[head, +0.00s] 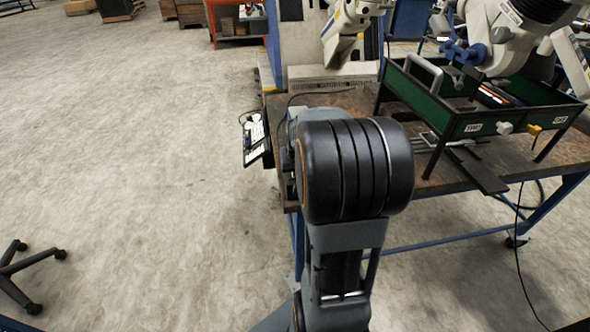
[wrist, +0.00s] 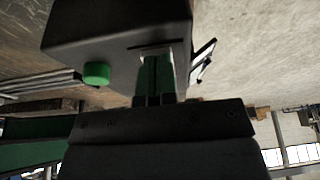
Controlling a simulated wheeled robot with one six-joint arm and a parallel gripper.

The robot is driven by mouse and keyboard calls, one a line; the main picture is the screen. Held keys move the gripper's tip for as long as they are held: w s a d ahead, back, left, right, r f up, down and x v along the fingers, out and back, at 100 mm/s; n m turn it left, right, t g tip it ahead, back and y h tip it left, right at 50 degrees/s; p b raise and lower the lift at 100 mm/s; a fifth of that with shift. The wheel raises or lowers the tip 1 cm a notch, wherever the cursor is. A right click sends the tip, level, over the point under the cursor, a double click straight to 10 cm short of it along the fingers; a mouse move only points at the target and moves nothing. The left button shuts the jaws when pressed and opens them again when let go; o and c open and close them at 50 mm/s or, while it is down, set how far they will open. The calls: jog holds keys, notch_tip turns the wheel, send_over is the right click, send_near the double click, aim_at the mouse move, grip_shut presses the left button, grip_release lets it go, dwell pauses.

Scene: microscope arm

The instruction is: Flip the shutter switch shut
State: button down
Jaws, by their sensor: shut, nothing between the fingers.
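In the wrist view a dark grey box (wrist: 105,30) fills the upper middle. It has a round green knob (wrist: 97,73) on its lower left face and a pale plate beneath a dark slot. My gripper (wrist: 156,62), with green fingers, is shut and empty. Its fingertips are in front of the pale plate, close to the box; I cannot tell if they touch. No switch lever can be made out; the fingers cover part of the plate. In the head view my arm hides my gripper and the box.
A worktable (head: 440,182) stands at the right, bearing a raised green-walled tray (head: 408,93) with white and yellow knobs. White machine arms hang above it. A dark panel with white items (head: 254,139) juts from the table's left edge. The floor at left is mostly clear.

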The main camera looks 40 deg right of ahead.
jog(key=shift+d, duration=0.2)
jog(key=shift+w+d+r+p, duration=0.25)
jog(key=shift+w+r+p, duration=0.15)
jog(key=shift+w, duration=0.2)
jog(key=shift+r, duration=0.3)
jog(key=p+v, duration=0.3)
jog(key=v, duration=0.1)
jog(key=shift+w+d+r, duration=0.15)
jog(key=shift+w+r, duration=0.05)
jog(key=shift+w, duration=0.05)
jog(key=s+a+v, duration=0.1)
jog(key=v, duration=0.8)
jog(key=shift+f, duration=0.15)
jog(key=shift+s, duration=0.1)
